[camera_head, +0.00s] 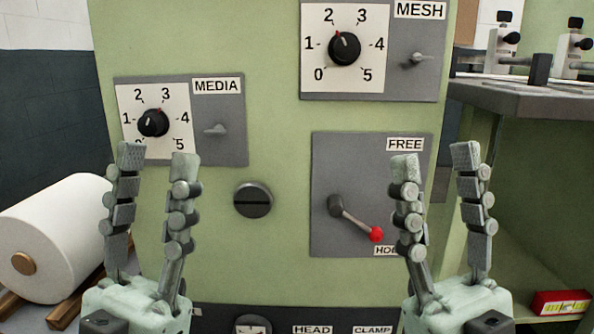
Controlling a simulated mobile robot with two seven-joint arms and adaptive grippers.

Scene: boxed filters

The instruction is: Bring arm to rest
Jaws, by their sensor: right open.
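My left gripper (158,160) is at the lower left with its fingers pointing up and apart, nothing between them. That panel's red-tipped lever (376,234) slants down to the right, toward the partly hidden lower label.
The green machine front (275,140) fills the middle, with a MESH dial (345,48) above and a slotted knob (253,199) at the centre. A white roll (60,235) lies at left. A grey bench (540,98) stands at right, with a red box (560,303) below.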

